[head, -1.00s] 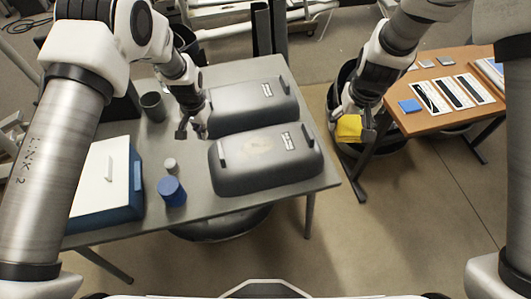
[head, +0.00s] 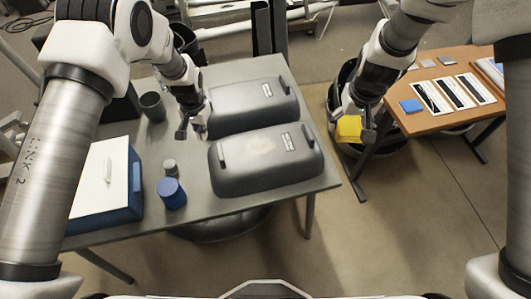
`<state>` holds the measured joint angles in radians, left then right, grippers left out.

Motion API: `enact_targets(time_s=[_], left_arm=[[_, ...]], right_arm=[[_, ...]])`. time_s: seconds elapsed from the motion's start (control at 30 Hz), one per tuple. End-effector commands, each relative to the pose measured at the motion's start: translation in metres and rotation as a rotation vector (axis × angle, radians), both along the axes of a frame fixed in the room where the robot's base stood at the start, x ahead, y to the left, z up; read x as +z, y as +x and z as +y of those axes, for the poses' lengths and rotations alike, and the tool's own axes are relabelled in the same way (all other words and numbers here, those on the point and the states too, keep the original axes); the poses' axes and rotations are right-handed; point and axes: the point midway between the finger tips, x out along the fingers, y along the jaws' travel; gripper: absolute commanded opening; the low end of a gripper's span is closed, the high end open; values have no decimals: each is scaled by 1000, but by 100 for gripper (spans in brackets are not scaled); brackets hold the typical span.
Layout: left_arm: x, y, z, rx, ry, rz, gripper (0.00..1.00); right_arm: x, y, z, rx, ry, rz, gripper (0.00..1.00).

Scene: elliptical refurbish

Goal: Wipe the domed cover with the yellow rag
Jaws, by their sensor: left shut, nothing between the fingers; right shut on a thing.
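Two dark grey domed covers sit on the grey table: a near one (head: 265,170) and a far one (head: 240,110), each with a handle and a small label. The near cover's top shows only a faint pale patch. My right gripper (head: 357,130) is shut on the yellow rag (head: 348,129), which hangs in the air right of the grey table, off both covers. The fingers partly hide the rag. My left gripper (head: 191,132) is shut and empty near the left ends of the covers.
The grey table (head: 230,208) holds a blue-and-white box (head: 105,185), a blue jar (head: 171,194), a small grey cylinder (head: 170,167) and a dark cup (head: 152,107). A wooden table (head: 425,122) with cards stands at right. A dark bin (head: 398,140) is behind the rag.

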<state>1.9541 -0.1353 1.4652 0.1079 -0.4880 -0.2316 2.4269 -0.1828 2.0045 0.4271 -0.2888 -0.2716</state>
Motion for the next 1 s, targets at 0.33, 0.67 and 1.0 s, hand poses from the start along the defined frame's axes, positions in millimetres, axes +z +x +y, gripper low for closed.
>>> enact_targets(time_s=[0.33,0.67,1.0], left_arm=[[-8,0,0,0,0,0,0],[-15,0,0,0,0,0,0],[-21,0,0,0,0,0,0]], right_arm=[[-5,0,0,0,0,0,39],[-10,0,0,0,0,0,39],[-14,0,0,0,0,0,39]])
